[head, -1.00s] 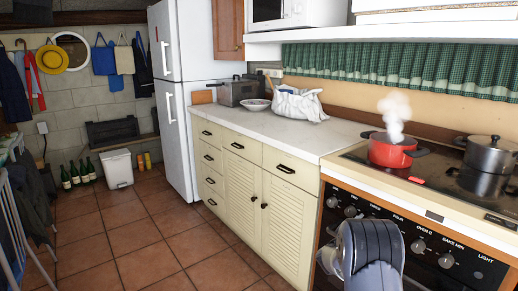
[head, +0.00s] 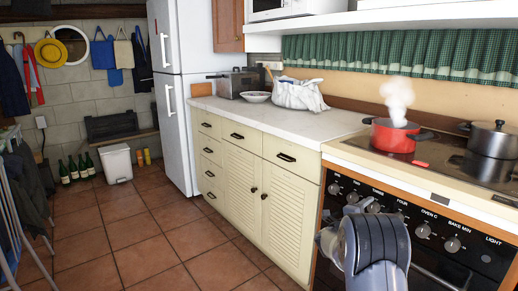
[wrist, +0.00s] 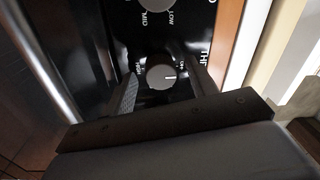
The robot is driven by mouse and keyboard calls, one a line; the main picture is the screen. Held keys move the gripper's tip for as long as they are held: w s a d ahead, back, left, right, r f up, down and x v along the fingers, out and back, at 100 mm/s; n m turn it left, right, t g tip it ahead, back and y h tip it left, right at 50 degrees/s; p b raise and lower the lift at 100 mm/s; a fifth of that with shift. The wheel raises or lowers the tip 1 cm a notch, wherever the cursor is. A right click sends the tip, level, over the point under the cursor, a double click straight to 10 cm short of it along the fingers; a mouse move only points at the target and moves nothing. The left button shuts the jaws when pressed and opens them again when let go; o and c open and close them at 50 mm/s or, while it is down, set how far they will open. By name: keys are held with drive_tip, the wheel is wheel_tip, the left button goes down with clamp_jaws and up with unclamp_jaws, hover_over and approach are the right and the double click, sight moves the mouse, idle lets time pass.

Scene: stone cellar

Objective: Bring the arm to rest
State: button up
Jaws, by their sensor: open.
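My gripper (wrist: 165,76) is open in the wrist view, with one finger on each side of a round stove knob (wrist: 160,77). I cannot tell whether the fingers touch the knob. In the head view my arm stands in front of the stove's control panel (head: 424,232), and its body hides part of the panel and the oven front. The gripper's fingers are not clear there.
Cream cabinets (head: 240,182) with a white worktop (head: 285,121) adjoin the stove on the left. The tiled floor (head: 150,235) is open at the left.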

drive_tip(key=m+b, duration=0.2)
drive_tip(key=m, duration=0.4)
drive_tip(key=shift+g, duration=0.3)
drive_tip(key=shift+m, duration=0.3)
drive_tip(key=shift+a, duration=0.1)
